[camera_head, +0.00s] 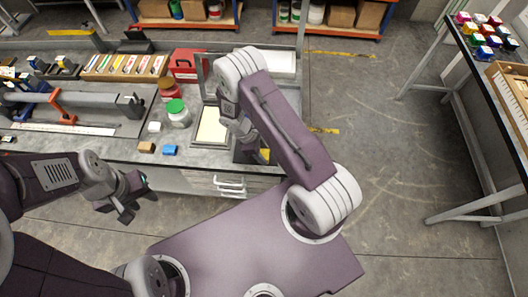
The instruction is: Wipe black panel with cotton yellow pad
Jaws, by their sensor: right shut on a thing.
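My right arm reaches over the bench, and its gripper (240,130) points down at the bench's front part, shut. What it holds is hidden by the hand and forearm. A dark panel (243,155) shows partly beneath it, mostly covered by the arm. A small yellow patch (265,156) shows beside the forearm; I cannot tell whether it is the pad. My left gripper (134,198) is open and empty, in front of the bench edge and apart from everything.
A cream panel in a frame (211,127) lies left of the right gripper. Small white (154,127), brown (147,147) and blue (170,150) blocks lie near the front edge. A green-lidded jar (178,115) and red box (186,64) stand behind.

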